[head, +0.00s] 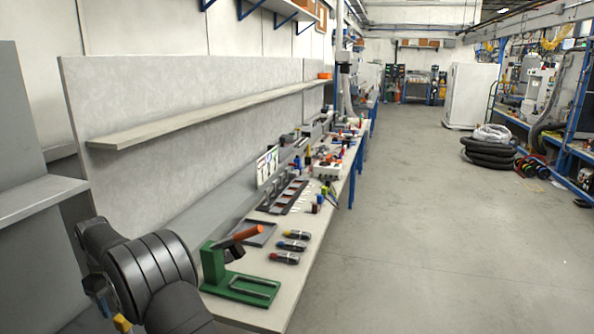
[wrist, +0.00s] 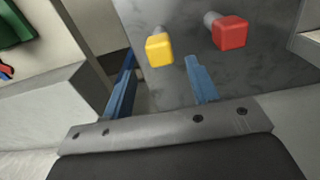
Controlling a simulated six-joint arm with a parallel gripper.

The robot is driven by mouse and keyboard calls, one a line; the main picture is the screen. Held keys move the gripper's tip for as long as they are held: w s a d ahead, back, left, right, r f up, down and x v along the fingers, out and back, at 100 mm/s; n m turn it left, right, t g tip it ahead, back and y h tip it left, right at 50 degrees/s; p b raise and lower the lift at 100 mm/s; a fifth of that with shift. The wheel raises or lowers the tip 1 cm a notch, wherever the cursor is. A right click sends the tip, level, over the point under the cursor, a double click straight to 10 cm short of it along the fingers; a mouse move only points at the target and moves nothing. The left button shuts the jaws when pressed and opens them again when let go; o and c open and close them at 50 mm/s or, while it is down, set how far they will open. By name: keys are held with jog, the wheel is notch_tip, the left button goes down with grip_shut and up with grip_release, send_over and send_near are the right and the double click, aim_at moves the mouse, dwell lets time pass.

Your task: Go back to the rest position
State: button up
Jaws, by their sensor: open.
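My gripper (wrist: 160,62) is open, its two blue fingers well apart in the wrist view. A yellow square-headed knob (wrist: 159,49) shows between and beyond the fingertips, on a grey panel (wrist: 180,88). A red knob (wrist: 229,32) stands on the same panel to the right of the fingers. I see nothing held, and a gap seems to separate the fingers from the yellow knob. In the head view my arm reaches into the lower left corner, where a yellow piece (head: 122,323) shows in part beside it. The gripper is mostly hidden there.
A green stand with an orange handle (head: 228,282) is on the workbench (head: 262,318), close to the right of my arm. Several dark cylindrical tools (head: 292,246) and a grey tray (head: 258,234) lie behind it. A grey cabinet (head: 22,150) is at left.

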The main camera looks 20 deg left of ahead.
notch_tip(320, 180, up, 6)
jog(key=f, duration=0.1)
notch_tip(320, 180, down, 11)
jog(key=shift+f, duration=0.1)
notch_tip(320, 180, up, 4)
jog(key=shift+f, duration=0.1)
jog(key=w+d+r, duration=0.6)
jog(key=d+r, duration=0.1)
jog(key=d, duration=0.3)
jog(key=w+d+f+m, duration=0.1)
jog(key=w+d+m, duration=0.3)
jog(key=w+d, duration=0.5)
jog(key=w+d+f+m, duration=0.1)
jog(key=w+d+m, duration=0.5)
jog(key=d, duration=0.6)
jog(key=w+d+m, duration=0.2)
jog(key=d+m, duration=0.2)
jog(key=d, duration=0.8)
jog(key=w+d+f+m, duration=0.1)
jog(key=d+m, duration=0.3)
jog(key=d, duration=0.8)
jog(key=shift+w, duration=0.9)
